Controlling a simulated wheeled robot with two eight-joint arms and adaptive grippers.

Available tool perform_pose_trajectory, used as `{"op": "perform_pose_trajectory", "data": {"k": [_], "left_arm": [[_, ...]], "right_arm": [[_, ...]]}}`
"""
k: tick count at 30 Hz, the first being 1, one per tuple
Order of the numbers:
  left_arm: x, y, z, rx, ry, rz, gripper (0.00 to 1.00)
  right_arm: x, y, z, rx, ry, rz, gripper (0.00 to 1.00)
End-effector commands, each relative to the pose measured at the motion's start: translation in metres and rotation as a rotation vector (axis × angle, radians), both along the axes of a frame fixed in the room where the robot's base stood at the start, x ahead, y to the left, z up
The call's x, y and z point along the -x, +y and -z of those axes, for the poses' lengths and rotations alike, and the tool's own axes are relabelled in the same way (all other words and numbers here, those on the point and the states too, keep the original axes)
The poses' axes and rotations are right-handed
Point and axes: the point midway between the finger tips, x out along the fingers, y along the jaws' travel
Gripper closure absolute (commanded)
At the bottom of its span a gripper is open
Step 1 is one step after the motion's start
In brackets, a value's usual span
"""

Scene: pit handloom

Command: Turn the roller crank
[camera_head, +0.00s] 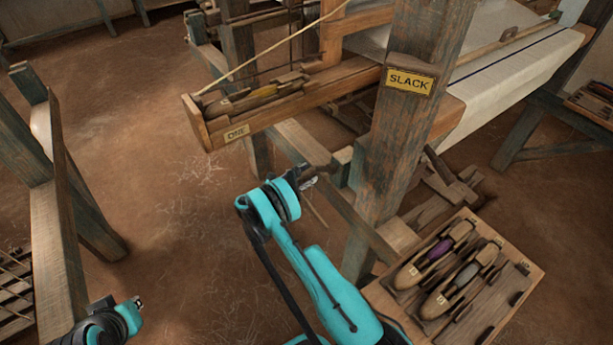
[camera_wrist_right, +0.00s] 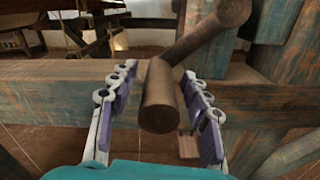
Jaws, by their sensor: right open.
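The roller crank shows in the right wrist view: a brown wooden handle (camera_wrist_right: 160,105) points toward the camera, and its arm slants up right to a round end. My right gripper (camera_wrist_right: 158,74) is open, with one finger on each side of the handle. A gap shows beside the left finger; whether the right finger touches cannot be told. In the head view my right gripper (camera_head: 308,182) is small, beside the loom post marked SLACK (camera_head: 409,82), and the crank there is hard to make out. My left wrist (camera_head: 118,320) is at the bottom left; its fingers are not clear.
A wooden shuttle box marked ONE (camera_head: 235,133) juts out above my right gripper. A tray (camera_head: 376,292) with shuttles stands at the lower right. Weathered beams lie behind the crank. A wooden frame (camera_head: 62,215) stands at the left, with open earth floor between.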

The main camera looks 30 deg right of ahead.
Motion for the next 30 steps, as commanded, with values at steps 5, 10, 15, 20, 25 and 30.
{"op": "perform_pose_trajectory", "data": {"k": [5,10,15,20,25,30], "left_arm": [[0.0000,0.0000,0.0021,0.000,0.000,0.000,1.00],[0.0000,0.0000,0.0017,0.000,0.000,0.000,1.00],[0.0000,0.0000,0.0017,0.000,0.000,0.000,1.00],[0.0000,0.0000,0.0017,0.000,0.000,0.000,1.00],[0.0000,0.0000,0.0017,0.000,0.000,0.000,1.00],[0.0000,0.0000,0.0017,0.000,0.000,0.000,1.00]], "right_arm": [[-0.0010,-0.0063,-0.0001,-0.001,0.000,-0.002,0.52],[-0.0010,-0.0062,-0.0005,-0.001,0.000,-0.002,0.52],[-0.0010,-0.0061,-0.0004,-0.001,0.000,-0.002,0.94],[-0.0009,-0.0061,-0.0004,-0.001,0.000,-0.001,1.00],[0.0000,-0.0063,0.0009,0.000,0.016,-0.001,1.00],[0.0037,-0.0066,0.0057,0.005,0.074,-0.001,1.00]]}}
